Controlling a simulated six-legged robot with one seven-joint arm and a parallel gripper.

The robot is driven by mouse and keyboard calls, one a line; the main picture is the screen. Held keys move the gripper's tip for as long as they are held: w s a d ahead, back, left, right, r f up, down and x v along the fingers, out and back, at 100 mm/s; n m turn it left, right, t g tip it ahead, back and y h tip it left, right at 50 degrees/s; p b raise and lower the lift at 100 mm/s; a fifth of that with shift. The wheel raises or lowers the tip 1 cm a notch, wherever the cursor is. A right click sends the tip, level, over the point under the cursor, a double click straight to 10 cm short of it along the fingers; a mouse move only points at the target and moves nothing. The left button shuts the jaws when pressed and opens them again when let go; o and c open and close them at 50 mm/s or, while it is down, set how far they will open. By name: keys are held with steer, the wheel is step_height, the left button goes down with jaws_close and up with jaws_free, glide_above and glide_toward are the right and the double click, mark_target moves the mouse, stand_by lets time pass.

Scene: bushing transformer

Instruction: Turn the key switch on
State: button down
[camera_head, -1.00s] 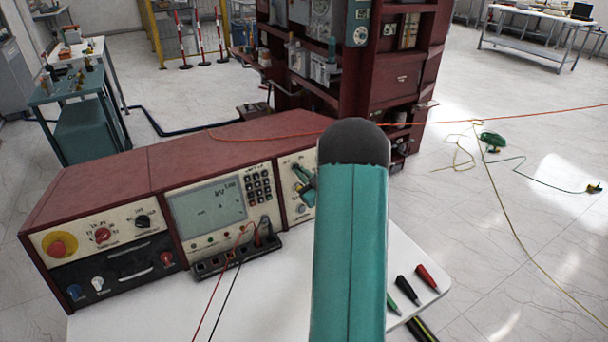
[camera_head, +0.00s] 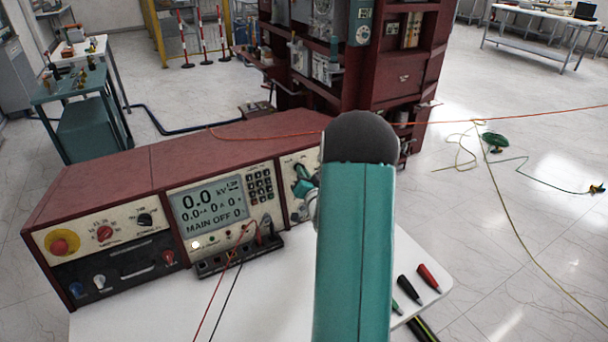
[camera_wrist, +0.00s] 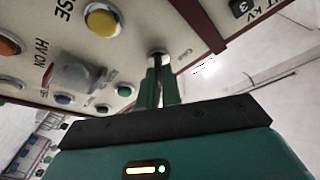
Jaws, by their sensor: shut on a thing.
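The key switch (camera_wrist: 157,58) is a small metal piece on the cream panel, at the middle of the wrist view. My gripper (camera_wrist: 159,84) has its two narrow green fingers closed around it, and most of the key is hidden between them. In the head view my gripper (camera_head: 303,182) is against the right panel of the red control console (camera_head: 215,147). My thick green arm covers part of that panel, and the key cannot be made out there. The console display (camera_head: 209,206) is lit and reads 0.0 kV and MAIN OFF.
Beside the key, the wrist view shows a yellow button (camera_wrist: 102,20), an orange button (camera_wrist: 9,46) and a grey knob (camera_wrist: 80,75). Red and black leads run from a terminal strip (camera_head: 238,256) across the white table (camera_head: 270,300). Probes (camera_head: 410,289) lie at the right.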

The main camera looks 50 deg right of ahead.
steer(key=shift+m+g+h, duration=0.3)
steer(key=shift+m+g, duration=0.1)
steer(key=shift+m, duration=1)
steer(key=shift+a, duration=0.1)
steer(key=c, duration=1.6)
jaws_free()
steer(key=v, duration=1.4)
steer(key=shift+w, duration=0.1)
